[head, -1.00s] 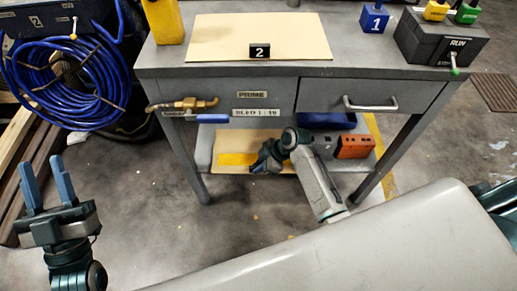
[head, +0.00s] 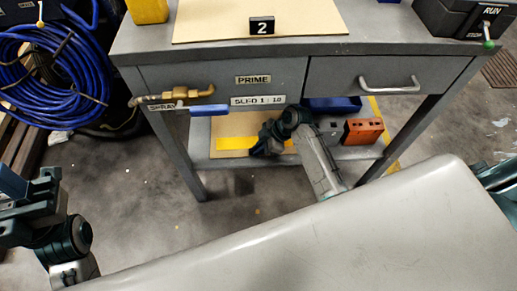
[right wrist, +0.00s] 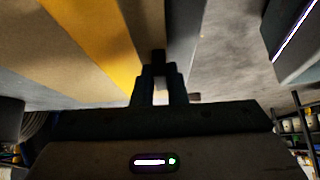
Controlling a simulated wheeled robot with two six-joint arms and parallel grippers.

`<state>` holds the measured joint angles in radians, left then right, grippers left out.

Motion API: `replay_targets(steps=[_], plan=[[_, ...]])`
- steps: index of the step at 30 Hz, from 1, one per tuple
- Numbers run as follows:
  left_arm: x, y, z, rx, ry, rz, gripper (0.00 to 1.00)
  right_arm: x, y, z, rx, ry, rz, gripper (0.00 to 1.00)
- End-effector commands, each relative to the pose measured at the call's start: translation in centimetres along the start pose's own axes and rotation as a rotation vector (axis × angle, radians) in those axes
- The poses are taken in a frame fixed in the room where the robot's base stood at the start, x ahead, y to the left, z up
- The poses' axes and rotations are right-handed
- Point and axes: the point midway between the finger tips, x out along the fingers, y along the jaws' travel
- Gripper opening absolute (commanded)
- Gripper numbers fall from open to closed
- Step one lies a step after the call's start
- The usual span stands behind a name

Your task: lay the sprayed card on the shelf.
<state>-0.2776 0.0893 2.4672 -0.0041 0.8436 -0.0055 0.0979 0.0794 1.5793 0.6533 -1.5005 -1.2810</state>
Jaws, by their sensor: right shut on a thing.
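The sprayed card is a tan sheet with a yellow stripe (head: 232,143). It lies flat at the level of the lower shelf (head: 203,161), under the bench. I cannot tell whether its whole underside touches the shelf. My right gripper (head: 262,149) is at the card's right part, shut on its edge. The right wrist view shows the card with its yellow stripe (right wrist: 105,40) running up to the closed jaws (right wrist: 158,85). The jaws hide the gripped edge. My left gripper (head: 30,185) is at the left edge of the head view, away from the bench; its finger gap is unclear.
On the shelf stand an orange block (head: 363,131) and a blue bin (head: 332,104), right of my right arm. A brass spray fitting (head: 185,94) with a blue handle hangs at the bench front. A blue hose coil (head: 40,75) is at the left.

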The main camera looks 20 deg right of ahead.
Motion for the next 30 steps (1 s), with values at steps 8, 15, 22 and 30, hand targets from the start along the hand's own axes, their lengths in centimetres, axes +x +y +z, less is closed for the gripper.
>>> replay_targets(steps=[8,15,22,30], plan=[[0.1,0.0,0.0,0.0,-0.001,0.0,0.36,0.0,0.0,0.0,0.0,0.0,0.0,0.0],[0.1,0.0,0.0,0.0,-0.001,0.0,0.36,0.1,0.0,0.1,0.0,0.0,0.0,0.34],[0.1,0.0,0.0,0.0,-0.001,0.0,0.36,0.0,0.0,0.0,0.0,0.0,0.0,0.34],[1.2,-0.1,0.0,0.0,-0.011,0.003,0.36,-3.9,0.1,-0.1,-0.002,-0.003,0.002,0.34]])
